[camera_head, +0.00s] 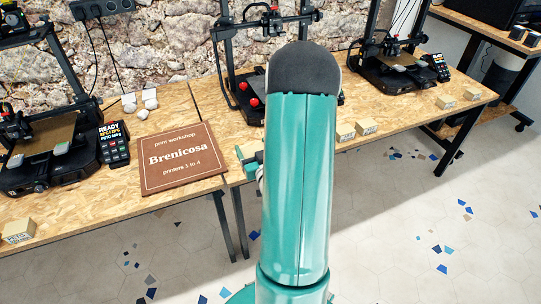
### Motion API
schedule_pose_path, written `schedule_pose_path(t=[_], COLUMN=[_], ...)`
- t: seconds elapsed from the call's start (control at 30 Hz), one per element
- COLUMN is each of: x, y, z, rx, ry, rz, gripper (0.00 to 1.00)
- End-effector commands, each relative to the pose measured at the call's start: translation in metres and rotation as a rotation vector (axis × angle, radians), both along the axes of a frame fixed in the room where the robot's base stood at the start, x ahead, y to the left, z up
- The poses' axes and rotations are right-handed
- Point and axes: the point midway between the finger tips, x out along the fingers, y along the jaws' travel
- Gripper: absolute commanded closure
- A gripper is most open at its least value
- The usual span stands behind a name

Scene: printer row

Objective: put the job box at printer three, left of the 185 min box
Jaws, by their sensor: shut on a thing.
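My gripper (250,156) shows only in part, as a teal piece at the left edge of my arm, over the front edge of the middle table. Two small tan boxes, a left one (345,132) and a right one (367,127), stand side by side on the front edge, right of my arm. Two more, a left box (445,102) and a right box (472,94), stand apart farther right. Their labels are too small to read, so I cannot tell which is the 185 min box.
A left printer (40,172), a middle printer (238,92) and a right printer (385,72) stand along the stone wall. A brown Brenicosa sign (178,176) and a PETG box (18,231) lie at left. Bare wood (405,112) separates the right-hand box pairs.

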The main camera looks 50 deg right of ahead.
Motion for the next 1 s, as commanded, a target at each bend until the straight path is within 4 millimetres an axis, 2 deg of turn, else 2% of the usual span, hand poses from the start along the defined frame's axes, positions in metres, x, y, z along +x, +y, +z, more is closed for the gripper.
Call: schedule_pose_path(t=[0.4,0.6,0.87,1.0], x=[0.027,0.035,0.040,0.040], y=[-0.083,-0.110,-0.127,-0.129], z=[-0.041,-0.077,-0.095,-0.115], rx=[0.000,0.001,-0.001,0.003], ry=[0.000,0.000,-0.001,0.002], rz=[-0.003,-0.002,0.000,0.000], gripper=[0.53,0.53,0.53,0.53])
